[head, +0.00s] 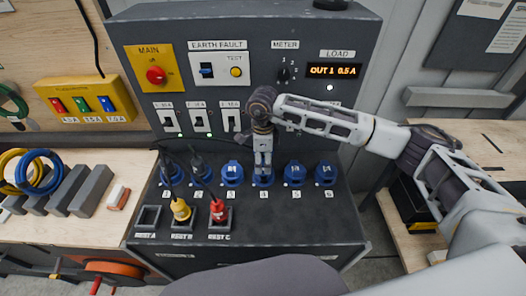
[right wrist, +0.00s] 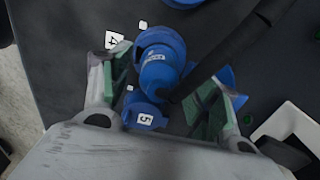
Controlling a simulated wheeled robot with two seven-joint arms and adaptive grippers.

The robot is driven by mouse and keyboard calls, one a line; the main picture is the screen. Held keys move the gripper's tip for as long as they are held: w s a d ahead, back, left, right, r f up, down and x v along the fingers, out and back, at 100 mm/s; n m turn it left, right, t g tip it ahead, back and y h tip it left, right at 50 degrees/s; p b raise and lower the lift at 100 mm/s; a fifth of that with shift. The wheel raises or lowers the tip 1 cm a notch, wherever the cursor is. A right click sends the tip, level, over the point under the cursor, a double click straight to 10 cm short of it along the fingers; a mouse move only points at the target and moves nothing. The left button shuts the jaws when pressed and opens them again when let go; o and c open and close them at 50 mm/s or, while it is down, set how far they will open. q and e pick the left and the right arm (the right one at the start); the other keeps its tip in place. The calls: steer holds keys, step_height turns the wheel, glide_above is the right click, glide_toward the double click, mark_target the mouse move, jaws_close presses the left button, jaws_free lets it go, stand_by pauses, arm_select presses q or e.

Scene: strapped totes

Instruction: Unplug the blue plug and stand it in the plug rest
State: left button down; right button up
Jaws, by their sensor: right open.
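A blue plug (right wrist: 160,76) with a thick black cable shows in the right wrist view, between the fingers of my right gripper (right wrist: 166,90). The green-padded fingers are spread, with a gap to the plug on each side. In the head view my right gripper (head: 263,172) points down over the fourth socket in the row and hides most of what is there. Of the plug rests at the panel's front, Rest A (head: 148,218) looks empty. Rest B holds a yellow plug (head: 181,210) and Rest C a red plug (head: 218,211). My left gripper is out of view.
Blue sockets (head: 295,173) line the sloped panel on both sides of my right gripper. Switches and an orange display (head: 333,70) are on the upright panel behind. Grey blocks (head: 95,190) lie on the left bench.

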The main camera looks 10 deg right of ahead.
steer(key=shift+f, duration=0.55)
steer(key=c, duration=1.2)
steer(key=shift+n+b, duration=2.05)
steer(key=shift+n, duration=0.05)
steer(key=shift+s+n+b, duration=0.1)
steer(key=shift+n+b, duration=2)
steer(key=shift+n, duration=0.2)
stand_by(0.7)
steer(key=shift+r, duration=0.65)
stand_by(0.5)
